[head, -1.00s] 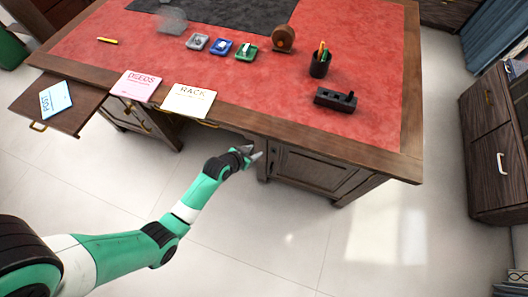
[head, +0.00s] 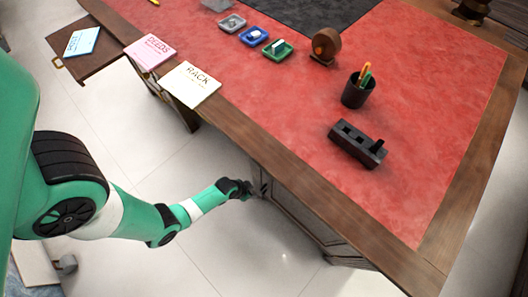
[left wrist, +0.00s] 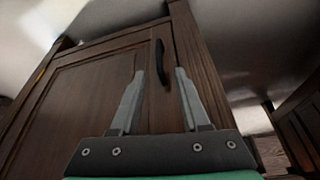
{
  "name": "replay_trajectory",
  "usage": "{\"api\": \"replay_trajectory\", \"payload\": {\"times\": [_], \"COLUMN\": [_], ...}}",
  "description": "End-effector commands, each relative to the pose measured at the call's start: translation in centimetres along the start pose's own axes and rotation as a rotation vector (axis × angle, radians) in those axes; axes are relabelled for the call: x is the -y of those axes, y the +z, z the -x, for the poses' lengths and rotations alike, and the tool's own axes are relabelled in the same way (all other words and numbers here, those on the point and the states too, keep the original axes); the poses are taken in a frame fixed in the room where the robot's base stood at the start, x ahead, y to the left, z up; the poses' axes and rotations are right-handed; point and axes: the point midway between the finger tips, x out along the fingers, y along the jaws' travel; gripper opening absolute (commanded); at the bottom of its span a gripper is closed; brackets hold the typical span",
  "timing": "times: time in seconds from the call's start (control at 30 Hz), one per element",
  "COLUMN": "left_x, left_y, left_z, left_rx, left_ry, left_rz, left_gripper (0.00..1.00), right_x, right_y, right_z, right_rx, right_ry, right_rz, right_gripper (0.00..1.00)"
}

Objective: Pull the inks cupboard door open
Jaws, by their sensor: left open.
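The inks cupboard door (head: 297,217) is a dark wooden panel under the desk's front right part, seen steeply from above. In the left wrist view the panelled door (left wrist: 85,90) fills the left and middle and looks shut. Its dark curved handle (left wrist: 162,62) stands upright near the door's edge. My left gripper (head: 256,189) is at the handle side of the cupboard. In the left wrist view its fingers (left wrist: 160,72) are open, one on each side of the handle's lower part; I cannot tell whether they touch it. The right gripper is not in view.
The red-topped desk (head: 420,110) overhangs the cupboard. A pulled-out shelf (head: 100,65) juts out at left. The pale floor (head: 200,240) before the door is clear.

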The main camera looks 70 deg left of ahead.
Motion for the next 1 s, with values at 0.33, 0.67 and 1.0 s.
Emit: {"api": "replay_trajectory", "payload": {"times": [0.33, 0.67, 1.0], "left_x": [0.0, 0.0, 0.0], "left_y": [0.1, -0.2, -0.2], "left_z": [-8.3, -10.9, -10.8], "left_rx": [-0.003, -0.004, -0.004], "left_ry": [0.0, 0.0, 0.0], "left_rz": [-0.002, -0.001, -0.001], "left_gripper": [0.46, 0.46, 0.23], "right_x": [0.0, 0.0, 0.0], "right_y": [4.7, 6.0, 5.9], "right_z": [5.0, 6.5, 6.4], "right_rx": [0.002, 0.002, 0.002], "right_ry": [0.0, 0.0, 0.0], "right_rz": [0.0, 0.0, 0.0], "right_gripper": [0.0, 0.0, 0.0]}}
